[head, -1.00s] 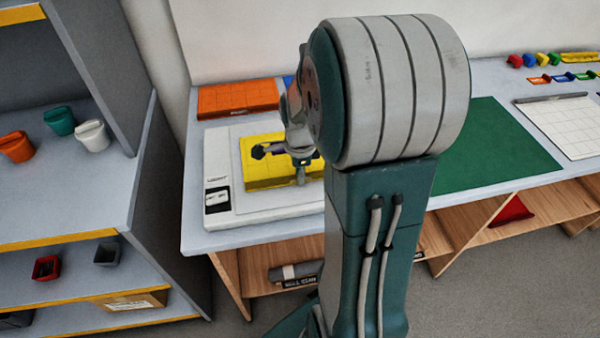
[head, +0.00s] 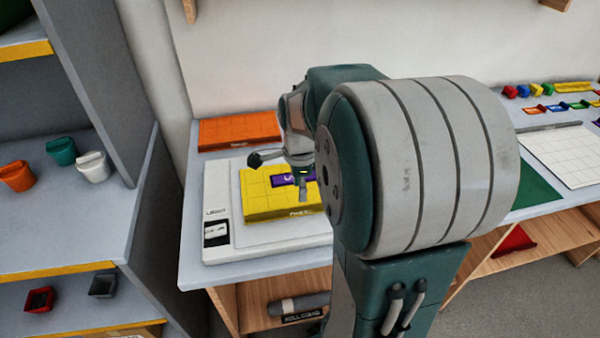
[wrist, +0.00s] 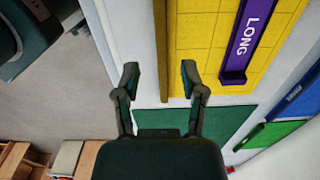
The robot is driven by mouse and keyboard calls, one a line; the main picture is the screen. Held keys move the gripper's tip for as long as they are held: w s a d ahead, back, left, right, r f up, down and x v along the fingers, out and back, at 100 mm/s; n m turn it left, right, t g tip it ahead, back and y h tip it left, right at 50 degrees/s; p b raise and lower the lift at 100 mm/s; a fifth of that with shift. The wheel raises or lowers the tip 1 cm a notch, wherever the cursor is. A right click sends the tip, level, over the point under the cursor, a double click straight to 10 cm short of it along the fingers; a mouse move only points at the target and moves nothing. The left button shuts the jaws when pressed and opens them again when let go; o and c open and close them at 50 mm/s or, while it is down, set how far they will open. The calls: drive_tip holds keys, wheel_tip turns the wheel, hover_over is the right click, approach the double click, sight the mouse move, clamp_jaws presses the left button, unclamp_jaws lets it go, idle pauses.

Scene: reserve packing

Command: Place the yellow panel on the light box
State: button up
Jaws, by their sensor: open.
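The yellow panel (head: 262,203) lies flat on the white light box (head: 219,205), whose rim shows around its left and front sides. A purple strip marked LONG (head: 283,181) lies on the panel; both the panel (wrist: 197,38) and the strip (wrist: 247,42) show large in the wrist view. My gripper (head: 279,172) is above the panel, with its two fingers apart. One fingertip overlaps the panel's edge in that view and the other is over pale surface. My arm hides the panel's right part in the head view.
An orange panel (head: 238,131) lies behind the light box. A green mat (head: 537,193) and a white gridded sheet (head: 572,150) are to the right. Shelves with small cups (head: 61,151) stand at left. A grey roll (head: 298,304) lies under the table.

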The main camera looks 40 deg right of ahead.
wheel_tip(320, 180, up, 5)
drive_tip(key=s+a+r+n+t, duration=0.2)
drive_tip(key=s+a+n, duration=0.3)
drive_tip(key=a+n, duration=0.3)
drive_tip(key=s+a+r+n+t, duration=0.2)
drive_tip(key=s+a+n, duration=0.3)
drive_tip(key=n, duration=1)
drive_tip(key=a+t, duration=0.1)
drive_tip(key=a, duration=0.2)
drive_tip(key=shift+s+a+r+t, duration=0.2)
drive_tip(key=shift+s+a+t, duration=0.1)
drive_tip(key=shift+a, duration=0.1)
drive_tip(key=shift+d, duration=0.1)
